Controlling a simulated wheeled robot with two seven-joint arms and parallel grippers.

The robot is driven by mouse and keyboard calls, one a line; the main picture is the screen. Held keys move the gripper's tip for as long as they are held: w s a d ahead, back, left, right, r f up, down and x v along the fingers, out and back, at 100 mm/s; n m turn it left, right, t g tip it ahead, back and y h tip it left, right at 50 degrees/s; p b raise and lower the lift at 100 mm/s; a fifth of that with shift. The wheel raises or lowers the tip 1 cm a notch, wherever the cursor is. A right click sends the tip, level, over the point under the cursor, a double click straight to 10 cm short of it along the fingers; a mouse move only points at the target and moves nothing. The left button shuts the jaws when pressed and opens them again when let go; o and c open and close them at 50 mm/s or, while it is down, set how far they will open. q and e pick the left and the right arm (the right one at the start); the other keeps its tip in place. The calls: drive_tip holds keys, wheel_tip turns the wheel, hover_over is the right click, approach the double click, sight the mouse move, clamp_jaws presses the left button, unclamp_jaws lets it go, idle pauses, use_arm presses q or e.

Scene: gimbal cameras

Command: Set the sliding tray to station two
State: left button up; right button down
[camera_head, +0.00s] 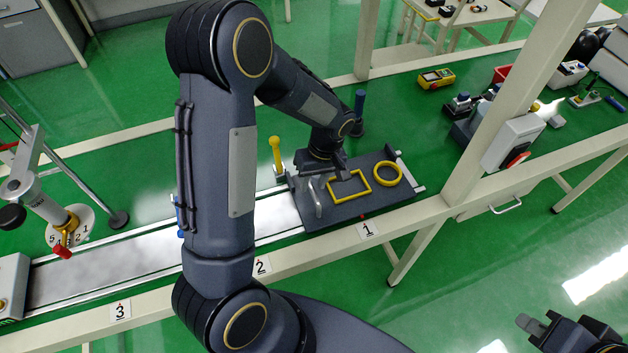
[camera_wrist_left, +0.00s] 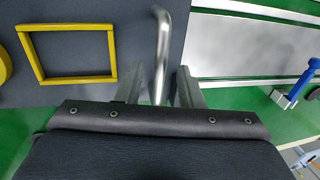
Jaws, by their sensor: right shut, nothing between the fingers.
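The dark sliding tray (camera_head: 350,209) sits at the right end of its rail, beside the label 1 plate (camera_head: 367,229). It carries a yellow square frame outline and a yellow ring. A silver bar handle (camera_head: 315,197) stands at its left end. My left gripper (camera_head: 322,178) is at that handle; in the left wrist view the handle (camera_wrist_left: 160,50) stands between its open fingers, with gaps showing beside it. The label 2 plate (camera_head: 262,265) is left of the tray, and the label 3 plate (camera_head: 120,309) farther left. My right gripper (camera_head: 530,326) is shut and empty at the lower right.
The silver rail (camera_head: 110,262) left of the tray looks clear, though my left arm hides part of it. A yellow-knobbed lever (camera_head: 277,155) and a blue post (camera_head: 359,108) stand behind. A stand with a numbered disc (camera_head: 75,227) is at the left. A cream upright (camera_head: 510,110) is right.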

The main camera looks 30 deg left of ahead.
use_arm(q)
drive_tip(key=shift+f, duration=0.2)
drive_tip(key=shift+c, duration=0.3)
clamp_jaws()
